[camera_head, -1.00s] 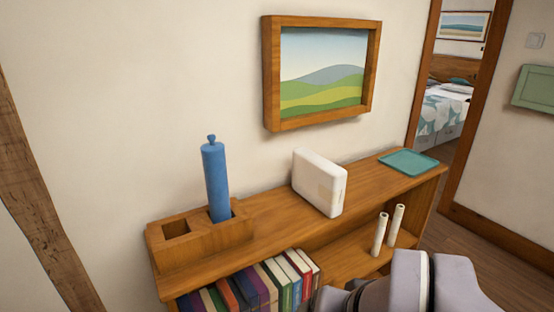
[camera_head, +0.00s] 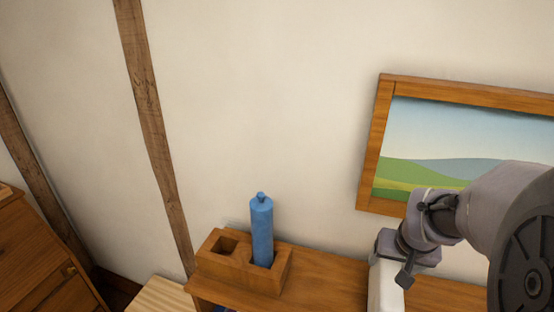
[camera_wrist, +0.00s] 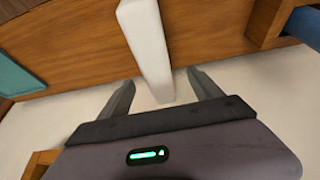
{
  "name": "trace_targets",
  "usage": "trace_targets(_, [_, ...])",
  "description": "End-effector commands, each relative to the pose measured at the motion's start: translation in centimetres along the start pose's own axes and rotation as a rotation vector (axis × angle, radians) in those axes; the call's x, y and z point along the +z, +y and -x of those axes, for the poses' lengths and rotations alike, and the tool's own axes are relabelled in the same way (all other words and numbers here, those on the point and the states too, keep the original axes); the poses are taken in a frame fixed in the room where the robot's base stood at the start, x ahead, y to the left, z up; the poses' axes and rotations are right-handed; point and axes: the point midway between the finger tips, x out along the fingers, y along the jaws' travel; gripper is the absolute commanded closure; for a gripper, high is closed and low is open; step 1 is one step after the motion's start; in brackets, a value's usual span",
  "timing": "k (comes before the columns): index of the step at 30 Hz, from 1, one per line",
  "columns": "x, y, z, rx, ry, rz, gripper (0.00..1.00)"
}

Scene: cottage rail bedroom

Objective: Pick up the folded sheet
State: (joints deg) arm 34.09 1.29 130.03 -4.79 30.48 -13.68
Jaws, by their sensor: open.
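The folded sheet (camera_head: 384,290) is a white, slab-like bundle standing upright on top of the wooden shelf, partly covered by my gripper in the head view. In the wrist view the sheet (camera_wrist: 147,45) reaches in between my two fingers. My gripper (camera_head: 393,260) is at the top of the sheet, with the fingers (camera_wrist: 160,80) spread apart on either side of it. The wrist view shows a gap beside the fingers, so I cannot see a firm grip.
A blue cylinder (camera_head: 262,232) stands in a wooden two-hole holder (camera_head: 216,262) left of the sheet. A framed landscape picture (camera_head: 369,150) hangs on the wall close behind my arm. A teal flat item (camera_wrist: 14,75) lies on the shelf (camera_wrist: 75,50). A wooden dresser (camera_head: 30,260) is at far left.

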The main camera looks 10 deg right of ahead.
Motion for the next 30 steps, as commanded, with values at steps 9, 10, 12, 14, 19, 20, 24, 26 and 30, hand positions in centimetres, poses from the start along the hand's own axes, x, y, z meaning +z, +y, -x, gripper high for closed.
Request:
trace_targets(9, [0.3,0.1,-5.9,0.000,-0.001,0.000,0.25])
trace_targets(10, [0.4,0.1,-6.5,0.000,-0.002,0.000,0.25])
trace_targets(12, [0.8,0.3,-8.1,0.000,-0.002,-0.001,0.25])
trace_targets(14, [0.9,0.4,-9.2,0.000,-0.001,0.000,0.25])
trace_targets(19, [0.7,0.4,-10.3,0.000,0.002,0.000,0.25])
trace_targets(20, [0.7,0.4,-10.3,0.000,0.002,0.000,0.25])
trace_targets(24, [0.7,0.4,-10.2,0.000,0.002,0.000,0.29])
trace_targets(26, [0.7,0.4,-10.2,0.000,0.002,0.000,0.41])
trace_targets(30, [0.7,0.4,-10.2,0.000,0.002,0.000,0.69])
